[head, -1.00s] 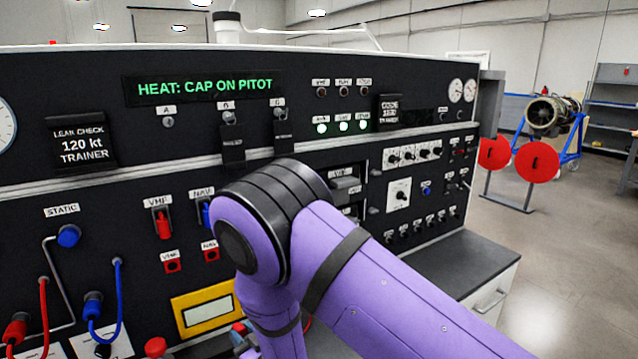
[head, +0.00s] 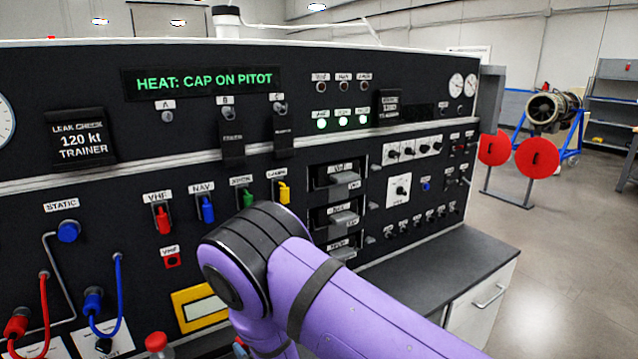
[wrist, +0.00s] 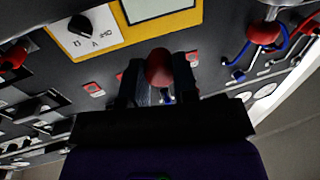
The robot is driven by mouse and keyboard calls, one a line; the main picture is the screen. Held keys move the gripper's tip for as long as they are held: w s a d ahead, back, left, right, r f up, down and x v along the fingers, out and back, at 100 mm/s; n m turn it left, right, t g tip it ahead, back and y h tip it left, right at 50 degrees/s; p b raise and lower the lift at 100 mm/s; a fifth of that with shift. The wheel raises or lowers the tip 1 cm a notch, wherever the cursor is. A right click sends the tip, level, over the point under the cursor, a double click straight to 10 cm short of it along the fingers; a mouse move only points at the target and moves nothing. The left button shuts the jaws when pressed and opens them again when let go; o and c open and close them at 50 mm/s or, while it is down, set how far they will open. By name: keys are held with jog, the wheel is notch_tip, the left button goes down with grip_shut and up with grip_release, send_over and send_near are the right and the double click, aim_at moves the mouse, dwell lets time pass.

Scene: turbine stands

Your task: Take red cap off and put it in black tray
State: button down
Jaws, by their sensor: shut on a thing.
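In the wrist view my gripper (wrist: 160,76) is shut on a dark red, rounded cap (wrist: 159,64) held between its two fingertips. The cap stands out in front of the fingers, close to the black panel. I cannot tell whether it still sits on anything. In the head view my fingertips are below the frame, hidden beyond my purple arm. Another red rounded piece (head: 156,342) shows at the bottom edge there. The wrist view also shows a red knob-like piece (wrist: 263,32) at upper right. No black tray can be made out in either view.
The panel (head: 60,180) carries a green "HEAT: CAP ON PITOT" display (head: 205,82), coloured switches and a yellow-framed plate (head: 180,312). Red hose (head: 44,305) and blue hose (head: 119,285) hang at lower left. A dark counter (head: 440,268) at right is clear.

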jog(key=c, duration=0.8)
grip_release()
jog(key=v, duration=1)
jog(key=shift+s+d, duration=0.25)
